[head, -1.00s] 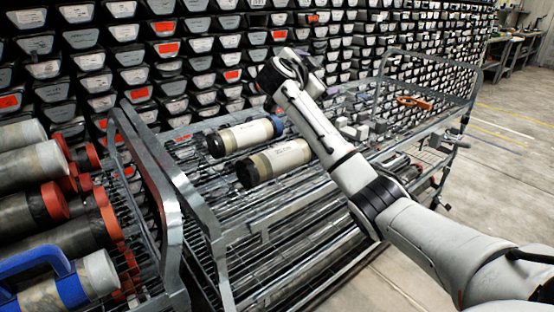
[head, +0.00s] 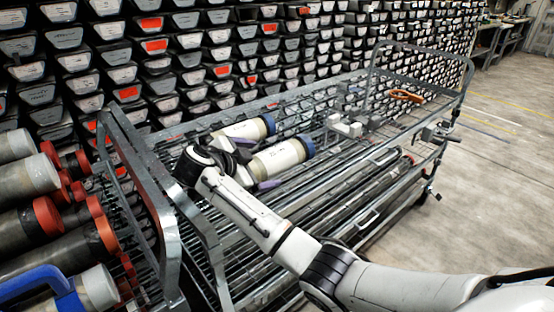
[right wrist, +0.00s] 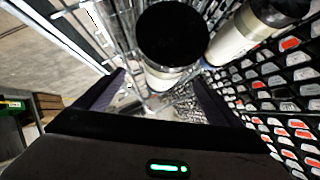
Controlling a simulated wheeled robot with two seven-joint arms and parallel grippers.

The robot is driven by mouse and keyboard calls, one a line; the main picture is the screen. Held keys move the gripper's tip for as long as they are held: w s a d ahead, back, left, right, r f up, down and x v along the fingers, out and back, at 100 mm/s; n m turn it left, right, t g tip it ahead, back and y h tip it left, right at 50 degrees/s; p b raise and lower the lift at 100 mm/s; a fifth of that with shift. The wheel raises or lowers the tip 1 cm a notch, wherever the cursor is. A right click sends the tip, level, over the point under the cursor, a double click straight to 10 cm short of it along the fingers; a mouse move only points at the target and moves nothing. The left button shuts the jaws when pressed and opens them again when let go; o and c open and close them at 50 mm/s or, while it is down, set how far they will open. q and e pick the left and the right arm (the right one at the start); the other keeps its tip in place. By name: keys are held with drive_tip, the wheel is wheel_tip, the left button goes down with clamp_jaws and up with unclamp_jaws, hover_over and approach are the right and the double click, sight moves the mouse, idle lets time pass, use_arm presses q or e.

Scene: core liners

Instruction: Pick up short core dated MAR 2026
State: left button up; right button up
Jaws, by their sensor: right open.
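Two short cores lie side by side on the wire top of a metal cart. The nearer core (head: 282,157) and the farther core (head: 252,128) have pale sleeves and blue right-hand ends; I cannot read a date on either. My right gripper (head: 254,162) is open at the nearer core's left end, its fingers on either side of it. In the right wrist view the nearer core's black end cap (right wrist: 172,38) faces the camera, above and between the open fingers (right wrist: 160,82). The farther core (right wrist: 245,32) lies to the right there. My left gripper is not in view.
The cart's upright end frame (head: 150,190) stands left of my right arm. Capped core tubes (head: 30,180) are stacked at the left. A wall of labelled trays (head: 190,60) rises behind. Grey blocks (head: 345,127) and an orange-handled tool (head: 406,96) lie farther along the cart.

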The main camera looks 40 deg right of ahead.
sight(266, 158)
drive_tip(key=x, duration=0.6)
drive_tip(key=shift+w+d+r+p, duration=0.2)
drive_tip(key=shift+w+r+p, duration=0.05)
drive_tip(key=shift+r+p, duration=0.1)
drive_tip(key=c, duration=1.9)
drive_tip(key=shift+w+r, duration=0.15)
drive_tip(key=shift+r, duration=0.05)
drive_tip(key=shift+c, duration=1.4)
drive_tip(key=shift+r, duration=0.1)
